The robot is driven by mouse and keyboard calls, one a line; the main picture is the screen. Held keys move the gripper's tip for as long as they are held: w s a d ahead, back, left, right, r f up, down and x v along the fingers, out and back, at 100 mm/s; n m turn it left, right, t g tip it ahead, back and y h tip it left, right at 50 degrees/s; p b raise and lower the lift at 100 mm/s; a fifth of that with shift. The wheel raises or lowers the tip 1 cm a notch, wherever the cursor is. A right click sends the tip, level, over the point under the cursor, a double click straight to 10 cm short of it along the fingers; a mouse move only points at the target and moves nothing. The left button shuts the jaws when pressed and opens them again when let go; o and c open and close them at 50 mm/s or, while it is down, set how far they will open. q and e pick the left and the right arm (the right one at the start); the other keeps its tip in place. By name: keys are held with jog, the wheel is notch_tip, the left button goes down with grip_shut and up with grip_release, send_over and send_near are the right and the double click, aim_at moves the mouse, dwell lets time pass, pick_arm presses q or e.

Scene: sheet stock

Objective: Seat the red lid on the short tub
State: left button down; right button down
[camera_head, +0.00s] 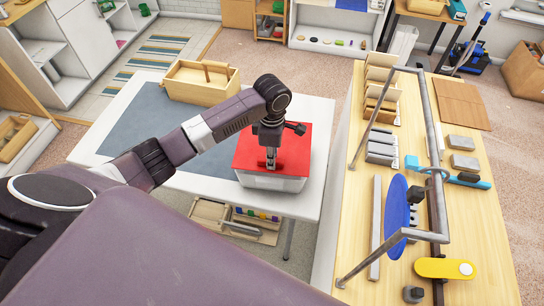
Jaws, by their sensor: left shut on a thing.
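The red lid (296,148) lies over the top of a whitish short tub (272,183) on the white table. The lid covers the tub's opening, and the tub's pale front wall shows below the lid's edge. I cannot tell whether the lid's rim is pressed fully down. My right gripper is out of view.
The white table (313,180) bears a blue-grey mat (140,125) and a wooden box with a handle (190,90). A wooden workbench (465,240) stands to the right, with a metal frame, a blue disc (397,215) and a yellow tool (435,268). Bare mat lies left of the tub.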

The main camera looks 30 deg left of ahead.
pick_arm(q)
jog(key=shift+f, duration=0.1)
jog(key=shift+f, duration=0.45)
jog(key=shift+f, duration=0.15)
dwell(0.5)
jog(key=shift+f, duration=0.65)
jog(key=shift+f, duration=0.35)
dwell(0.4)
jog(key=c, duration=1.7)
grip_release()
